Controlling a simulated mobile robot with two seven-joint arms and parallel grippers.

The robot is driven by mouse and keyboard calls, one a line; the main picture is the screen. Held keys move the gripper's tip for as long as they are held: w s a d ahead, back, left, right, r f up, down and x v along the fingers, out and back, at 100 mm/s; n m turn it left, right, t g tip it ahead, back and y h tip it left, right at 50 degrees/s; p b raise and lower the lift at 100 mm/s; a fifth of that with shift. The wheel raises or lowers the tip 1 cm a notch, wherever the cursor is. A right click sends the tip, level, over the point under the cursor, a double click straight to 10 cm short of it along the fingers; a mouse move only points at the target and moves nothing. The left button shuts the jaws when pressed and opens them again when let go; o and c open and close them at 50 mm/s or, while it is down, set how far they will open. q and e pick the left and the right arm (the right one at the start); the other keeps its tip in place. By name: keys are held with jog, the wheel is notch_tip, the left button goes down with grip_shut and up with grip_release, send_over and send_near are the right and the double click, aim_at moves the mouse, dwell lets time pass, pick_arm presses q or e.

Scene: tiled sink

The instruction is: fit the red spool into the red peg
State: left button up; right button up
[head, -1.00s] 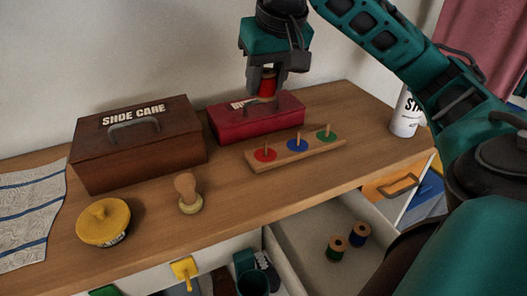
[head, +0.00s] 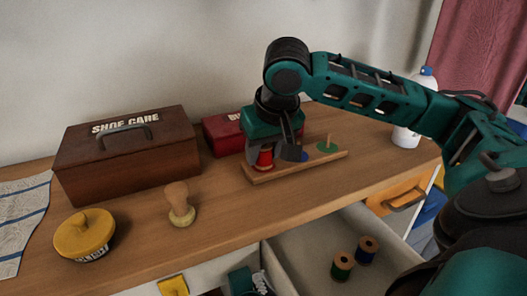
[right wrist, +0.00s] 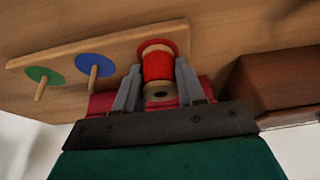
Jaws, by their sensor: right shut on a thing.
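My right gripper (head: 274,156) is shut on the red spool (head: 264,158) at the left end of the wooden peg board (head: 300,167). In the right wrist view, the spool (right wrist: 157,66) sits between the two fingers (right wrist: 158,78), with red thread and pale wooden ends. The board's red disc (right wrist: 172,34) shows around the spool's far end. The red peg is hidden, so I cannot tell whether the spool is around it. The blue disc and peg (right wrist: 95,66) and green disc and peg (right wrist: 44,76) are empty.
A red box (head: 223,133) stands behind the board, and a brown shoe care box (head: 128,158) to its left. A wooden stamp-like tool (head: 180,205) and yellow tin (head: 84,235) lie in front. An open drawer (head: 310,245) holds green and blue spools (head: 354,258).

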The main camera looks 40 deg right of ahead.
jog(key=o, duration=1)
jog(key=shift+f, duration=0.1)
jog(key=shift+r, duration=0.3)
jog(key=p+v, duration=0.4)
jog(key=v, duration=0.7)
jog(key=shift+s+a+r, duration=0.15)
jog(key=shift+s+r, duration=0.1)
jog(key=shift+r, duration=0.05)
jog(key=shift+p, duration=0.3)
